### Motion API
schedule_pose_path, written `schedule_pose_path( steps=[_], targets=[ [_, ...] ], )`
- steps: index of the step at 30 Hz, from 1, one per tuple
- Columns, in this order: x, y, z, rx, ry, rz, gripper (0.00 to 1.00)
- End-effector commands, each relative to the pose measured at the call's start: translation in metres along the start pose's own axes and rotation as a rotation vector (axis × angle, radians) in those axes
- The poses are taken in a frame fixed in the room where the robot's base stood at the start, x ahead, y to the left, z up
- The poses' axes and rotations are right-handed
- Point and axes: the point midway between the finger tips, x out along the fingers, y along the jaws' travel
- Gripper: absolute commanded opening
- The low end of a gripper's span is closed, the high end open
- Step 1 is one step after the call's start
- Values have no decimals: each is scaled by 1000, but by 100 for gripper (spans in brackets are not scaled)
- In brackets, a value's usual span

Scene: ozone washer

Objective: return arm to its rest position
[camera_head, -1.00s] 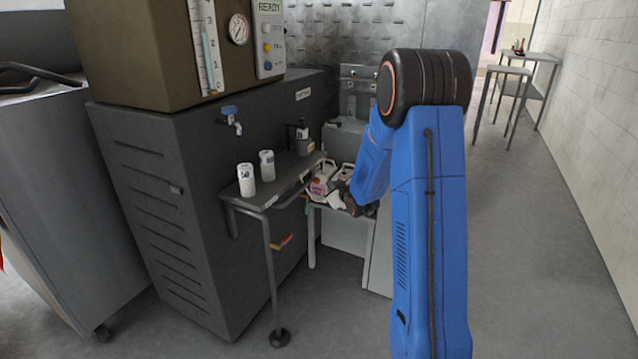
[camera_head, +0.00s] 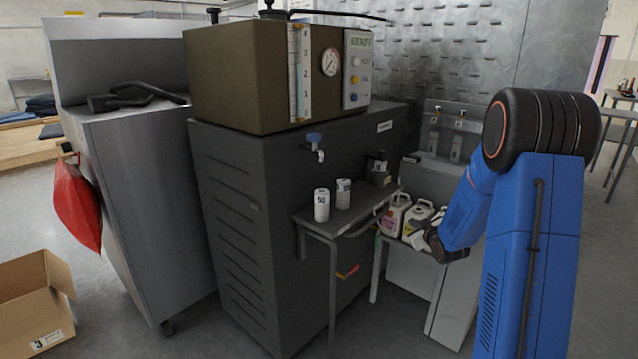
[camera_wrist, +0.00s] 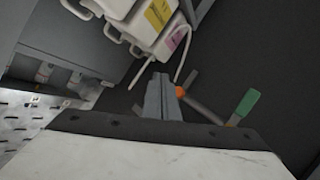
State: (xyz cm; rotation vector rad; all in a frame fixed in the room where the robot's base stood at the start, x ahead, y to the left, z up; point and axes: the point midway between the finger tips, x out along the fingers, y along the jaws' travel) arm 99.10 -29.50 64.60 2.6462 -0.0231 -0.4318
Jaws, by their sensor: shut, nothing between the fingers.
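My blue arm (camera_head: 530,230) stands at the right of the head view, with its forearm folded down and to the left. Its wrist end is near the jugs (camera_head: 407,215) on a low stand, and the fingers are hard to make out there. In the wrist view my gripper (camera_wrist: 160,82) shows as grey fingers held together, with nothing between them. A green-handled lever (camera_wrist: 243,106) and an orange piece lie right of the fingers.
The dark washer cabinet (camera_head: 245,220) carries a brown gauge box (camera_head: 240,80). A steel cabinet (camera_head: 145,200), a red bag (camera_head: 78,203) and a cardboard box (camera_head: 30,300) stand left. Tables (camera_head: 622,113) stand far right.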

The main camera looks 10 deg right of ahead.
Motion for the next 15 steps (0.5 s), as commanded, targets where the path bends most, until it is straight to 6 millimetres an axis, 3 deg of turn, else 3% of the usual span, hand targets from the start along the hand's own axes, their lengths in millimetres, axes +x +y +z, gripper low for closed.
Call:
schedule_pose_path(
  steps=[5,15],
  targets=[
    [-12,-2,-13,5,-26,-1,0],
    [-68,-15,-48,46,-150,-12,0]
  ],
)
